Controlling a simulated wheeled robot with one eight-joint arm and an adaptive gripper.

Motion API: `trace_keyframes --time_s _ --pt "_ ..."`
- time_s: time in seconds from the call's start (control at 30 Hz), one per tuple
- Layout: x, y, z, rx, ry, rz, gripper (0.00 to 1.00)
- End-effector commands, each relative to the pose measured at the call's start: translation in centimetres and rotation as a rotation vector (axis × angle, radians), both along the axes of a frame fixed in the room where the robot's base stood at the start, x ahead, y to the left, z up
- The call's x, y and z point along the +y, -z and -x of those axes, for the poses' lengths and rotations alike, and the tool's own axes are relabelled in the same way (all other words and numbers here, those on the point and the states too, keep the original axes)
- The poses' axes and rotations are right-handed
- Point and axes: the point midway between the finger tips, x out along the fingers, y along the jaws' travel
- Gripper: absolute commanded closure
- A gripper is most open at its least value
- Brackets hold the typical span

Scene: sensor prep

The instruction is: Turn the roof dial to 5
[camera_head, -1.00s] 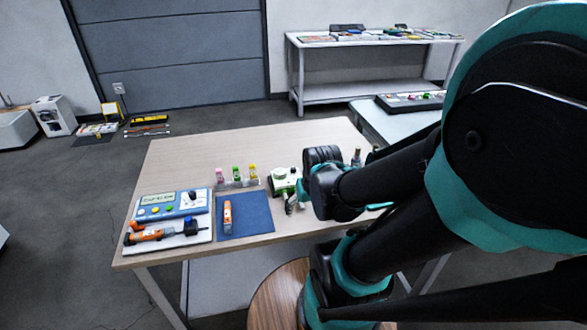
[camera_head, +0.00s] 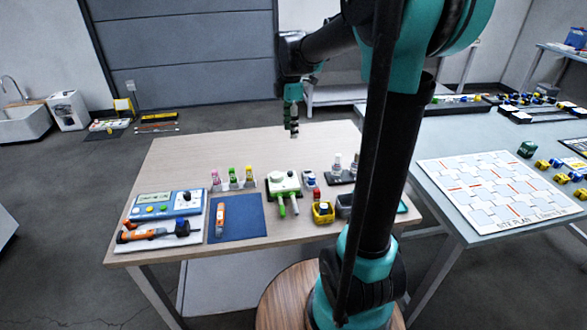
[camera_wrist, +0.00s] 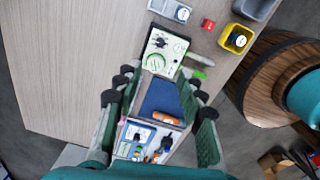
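A white and green device (camera_head: 284,184) stands on the wooden table, right of a blue mat. The wrist view shows its top from above (camera_wrist: 178,47), with a round pale green dial (camera_wrist: 155,62) and a dark knob. I cannot read any numbers, and cannot tell for certain which part is the roof dial. My gripper (camera_head: 292,131) hangs pointing down above the far part of the table, apart from the device. In the wrist view my gripper (camera_wrist: 160,85) has its fingers spread wide with nothing held between them.
The blue mat (camera_head: 248,222) holds an orange tool (camera_head: 220,219). A blue meter (camera_head: 160,205) and an orange-black tool (camera_head: 150,233) lie at left. Coloured vials (camera_head: 232,178) stand behind the mat. A yellow bin (camera_head: 323,212) is right of the device. The table's far left is clear.

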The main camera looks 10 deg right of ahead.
Motion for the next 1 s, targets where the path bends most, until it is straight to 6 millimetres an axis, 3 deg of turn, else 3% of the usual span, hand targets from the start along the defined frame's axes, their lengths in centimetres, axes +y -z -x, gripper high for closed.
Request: trace_keyframes --time_s 0.17,0.8,1.0 --pt "0.0 1.7 -0.1 0.001 -0.006 0.0 0.61" --pt "0.1 13.7 -0.4 0.0 -0.003 0.0 0.61" --pt "0.1 16.3 -0.5 -0.001 -0.003 0.0 0.61"
